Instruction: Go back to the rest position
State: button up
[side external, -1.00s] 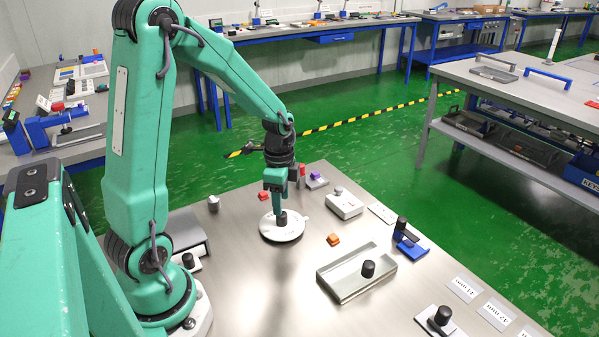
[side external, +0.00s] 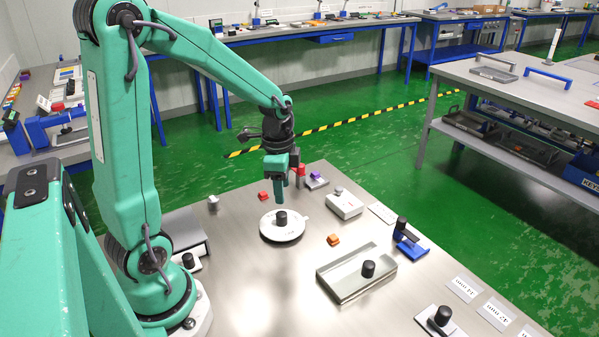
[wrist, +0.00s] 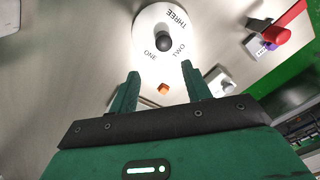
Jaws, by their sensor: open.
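My gripper (side external: 279,190) is open and empty, raised above the white dial (side external: 282,235) on the metal table. The dial is a round white disc with a black knob (side external: 282,217) at its centre. In the wrist view the dial (wrist: 148,62) carries the words ONE, TWO and THREE, and its knob (wrist: 164,44) stands beyond my spread green fingers (wrist: 160,90). The fingers are apart from the knob.
Around the dial are an orange block (side external: 333,239), a red block (side external: 263,196), a white box (side external: 344,204) and a red-topped piece (side external: 300,170). A grey tray (side external: 340,290) with a black knob (side external: 368,268) and a blue fixture (side external: 408,240) are nearer right. Bare table lies front left of the tray.

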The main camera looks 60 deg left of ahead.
jog(key=s+d+r+n+t, duration=0.5)
jog(key=s+d+r+n, duration=0.3)
jog(key=s+d+r, duration=0.2)
notch_tip(320, 180, up, 2)
jog(key=shift+d+r, duration=0.2)
jog(key=shift+d, duration=0.1)
